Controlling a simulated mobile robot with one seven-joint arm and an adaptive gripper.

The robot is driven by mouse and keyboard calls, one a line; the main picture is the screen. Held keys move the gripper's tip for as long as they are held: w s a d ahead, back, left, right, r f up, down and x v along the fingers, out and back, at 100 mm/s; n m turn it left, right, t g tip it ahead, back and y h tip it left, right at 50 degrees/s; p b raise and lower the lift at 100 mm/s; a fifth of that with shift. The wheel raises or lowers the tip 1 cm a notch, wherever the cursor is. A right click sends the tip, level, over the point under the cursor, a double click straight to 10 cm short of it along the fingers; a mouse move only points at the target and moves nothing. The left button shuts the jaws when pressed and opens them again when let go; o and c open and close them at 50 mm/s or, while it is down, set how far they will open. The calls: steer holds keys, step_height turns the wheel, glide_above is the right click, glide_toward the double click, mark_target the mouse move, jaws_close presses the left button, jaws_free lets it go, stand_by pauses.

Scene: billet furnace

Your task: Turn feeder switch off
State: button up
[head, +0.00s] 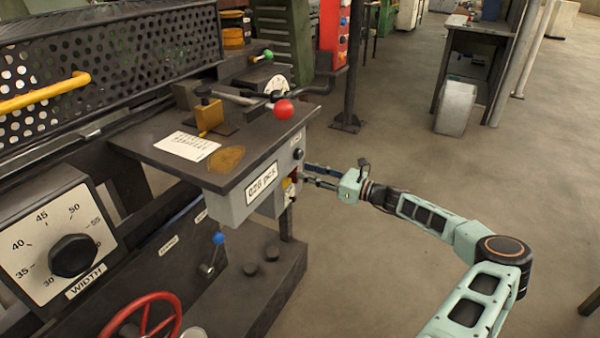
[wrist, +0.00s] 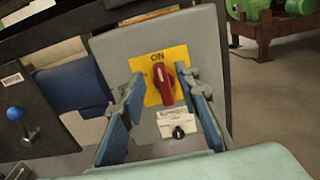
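The feeder switch is a red rotary handle (wrist: 166,88) on a yellow plate (wrist: 150,98) marked ON. The plate is on the grey control box (wrist: 120,60). The handle stands nearly upright, its upper end just under the word ON. In the head view my gripper (head: 307,177) reaches the box from the right.
A small black knob (wrist: 179,132) with a white label sits below the yellow plate. Above the box is a dark shelf (head: 225,150) with a red ball lever (head: 284,109). A blue-knobbed lever (head: 218,238) stands lower left. Open floor lies to the right.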

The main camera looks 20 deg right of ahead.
mark_target(295, 174)
steer(key=shift+x, duration=1.6)
jaws_close()
